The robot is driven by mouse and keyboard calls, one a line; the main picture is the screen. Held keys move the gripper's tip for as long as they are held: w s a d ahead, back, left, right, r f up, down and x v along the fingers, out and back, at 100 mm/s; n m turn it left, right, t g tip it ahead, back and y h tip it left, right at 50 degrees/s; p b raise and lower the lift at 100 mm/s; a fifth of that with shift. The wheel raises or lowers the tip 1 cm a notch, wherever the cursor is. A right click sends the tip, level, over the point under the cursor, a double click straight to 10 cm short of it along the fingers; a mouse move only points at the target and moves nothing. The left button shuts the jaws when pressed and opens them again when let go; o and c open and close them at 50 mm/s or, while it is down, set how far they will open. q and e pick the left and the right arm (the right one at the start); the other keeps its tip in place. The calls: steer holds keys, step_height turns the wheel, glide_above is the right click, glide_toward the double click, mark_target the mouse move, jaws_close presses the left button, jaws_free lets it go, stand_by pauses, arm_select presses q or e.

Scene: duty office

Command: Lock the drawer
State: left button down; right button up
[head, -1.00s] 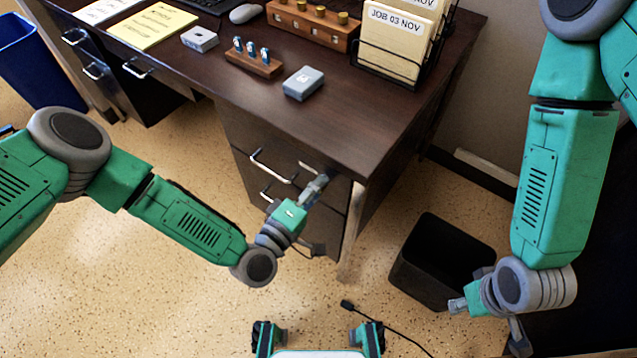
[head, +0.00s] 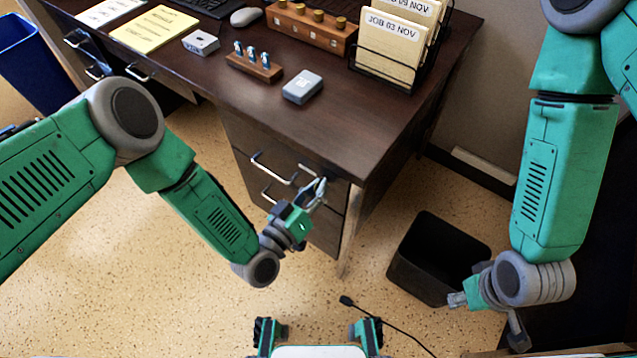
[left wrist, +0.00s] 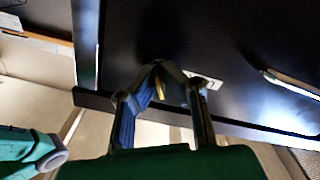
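My left gripper (head: 316,188) is at the dark drawer front (head: 240,139), near its upper right corner, to the right of the upper handle. In the left wrist view its two fingers (left wrist: 160,70) converge on a small brass-coloured piece (left wrist: 160,90), which looks like a key at the lock. The fingers look shut on it. The lock face is hidden behind the fingertips. The drawer looks flush with the desk. My right gripper (head: 486,315) hangs low at the right beside the bin, and its finger opening is unclear.
The desk top (head: 365,128) carries a small grey box (head: 302,87), a wooden block with blue-topped pieces (head: 254,67) and a file rack (head: 395,45). A black bin (head: 437,258) stands right of the drawers. A blue bin (head: 35,60) is far left. Floor before the drawers is clear.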

arm_select(q)
steer(key=m, duration=0.2)
steer(key=m+p, duration=0.1)
steer(key=m, duration=0.2)
steer(key=shift+s+f+m, duration=0.1)
steer(key=shift+f+m, duration=0.15)
steer(key=shift+m, duration=0.15)
stand_by(0.4)
steer(key=c, duration=1.8)
jaws_free()
steer(key=shift+o, duration=0.2)
steer(key=shift+r, duration=0.1)
